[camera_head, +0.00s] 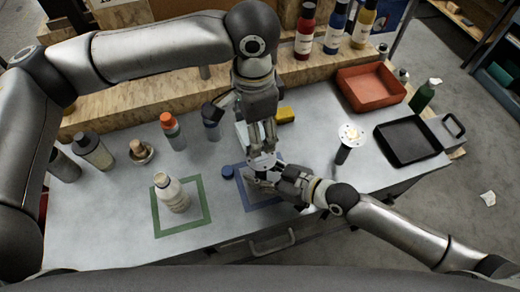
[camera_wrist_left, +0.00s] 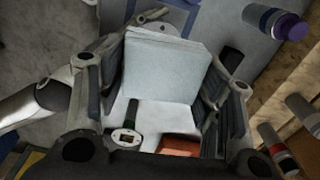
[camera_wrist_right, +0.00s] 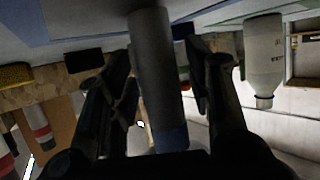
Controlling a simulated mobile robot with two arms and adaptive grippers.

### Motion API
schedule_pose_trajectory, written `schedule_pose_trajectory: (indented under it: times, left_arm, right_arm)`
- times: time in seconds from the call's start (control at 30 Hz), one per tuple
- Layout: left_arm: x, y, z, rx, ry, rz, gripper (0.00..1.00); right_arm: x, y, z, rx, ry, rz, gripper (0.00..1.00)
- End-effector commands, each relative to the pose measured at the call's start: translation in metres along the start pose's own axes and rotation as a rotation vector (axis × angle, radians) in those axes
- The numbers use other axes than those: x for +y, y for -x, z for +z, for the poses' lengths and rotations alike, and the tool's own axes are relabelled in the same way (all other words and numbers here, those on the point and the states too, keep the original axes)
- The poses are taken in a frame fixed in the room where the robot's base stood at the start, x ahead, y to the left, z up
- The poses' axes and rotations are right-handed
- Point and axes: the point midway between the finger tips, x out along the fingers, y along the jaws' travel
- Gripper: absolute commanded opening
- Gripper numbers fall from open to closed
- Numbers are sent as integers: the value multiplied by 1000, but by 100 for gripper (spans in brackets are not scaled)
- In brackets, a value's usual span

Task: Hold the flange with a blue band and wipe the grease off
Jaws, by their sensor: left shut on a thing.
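The flange with a blue band is a dark grey cylinder (camera_wrist_right: 155,70) with a blue band (camera_wrist_right: 171,138), between my right gripper's fingers in the right wrist view. Its pale disc (camera_head: 262,161) shows in the head view over the blue square (camera_head: 243,196). My right gripper (camera_head: 270,178) reaches it from the right, one finger on each side; firm contact cannot be told. My left gripper (camera_head: 260,140) is above, shut on a pale folded cloth or pad (camera_wrist_left: 163,70), close to the disc. Another flange (camera_head: 351,134) stands to the right with yellowish grease on top.
A white bottle (camera_head: 171,194) stands in the green square (camera_head: 158,229). A blue cap (camera_head: 228,172) lies beside the blue square. A yellow sponge (camera_head: 285,115), red tray (camera_head: 364,88), black tray (camera_head: 406,141) and green bottle (camera_head: 423,97) lie behind or right. Several bottles stand left.

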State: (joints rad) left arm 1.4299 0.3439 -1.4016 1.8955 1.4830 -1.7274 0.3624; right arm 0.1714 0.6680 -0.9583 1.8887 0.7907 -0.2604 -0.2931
Motion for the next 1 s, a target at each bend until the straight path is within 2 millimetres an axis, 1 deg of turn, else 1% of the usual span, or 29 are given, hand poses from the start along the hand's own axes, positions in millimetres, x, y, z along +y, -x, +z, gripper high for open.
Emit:
schedule_pose_trajectory:
  times: [0.3, 0.37, 0.47, 0.57, 0.8, 1.0]
  left_arm:
    - [0, 0, 0, 0, 0, 0, 34]
    - [0, 0, 0, 0, 0, 0, 34]
    - [0, 0, 0, 0, 0, 0, 34]
    - [0, 0, 0, 0, 0, 0, 34]
    - [0, 0, 0, 0, 0, 0, 34]
    - [0, 0, 0, 0, 0, 0, 34]
  right_arm:
    - [0, 0, 2, -4, -1, -1, 52]
    - [0, 2, 2, -4, 0, 0, 52]
    - [0, 10, 2, -5, 0, 0, 52]
    - [0, 24, 2, -5, 0, 0, 52]
    - [0, 64, 2, -6, 0, -1, 52]
    - [0, 94, 2, -5, 1, -1, 52]
